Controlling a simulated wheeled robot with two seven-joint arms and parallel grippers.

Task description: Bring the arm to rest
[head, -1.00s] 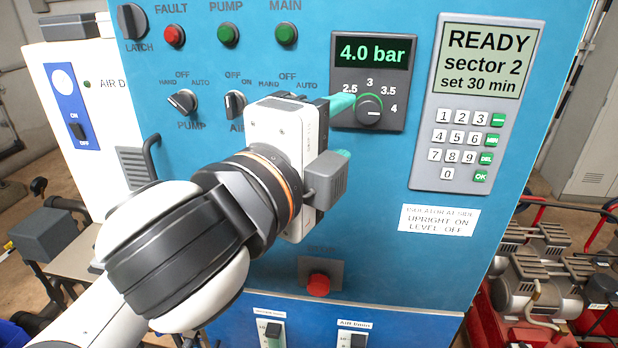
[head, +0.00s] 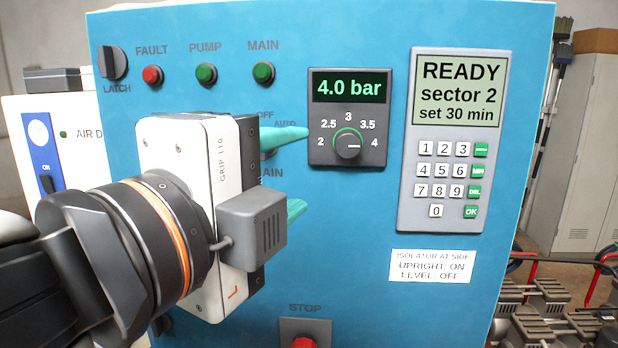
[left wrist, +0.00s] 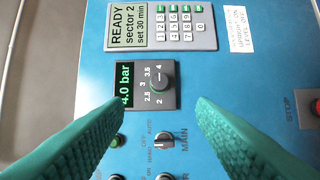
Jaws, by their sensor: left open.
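My left gripper (head: 298,172) is open and empty, its two teal fingers spread in front of the blue panel (head: 360,220). In the head view it is left of and below the pressure dial (head: 348,144), apart from it. The dial's pointer is toward 4, and its display (head: 348,86) reads 4.0 bar. In the left wrist view the fingers (left wrist: 160,105) frame the MAIN selector switch (left wrist: 165,142), with the dial (left wrist: 161,82) beyond them. My gripper hides the PUMP and AIR selectors in the head view. My right gripper is not in view.
A keypad unit (head: 452,140) reads READY, sector 2, set 30 min. A red STOP button (head: 304,342) is at the bottom. FAULT, PUMP and MAIN lamps and a LATCH knob (head: 112,62) line the top left. A white AIR box (head: 75,130) stands at the left.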

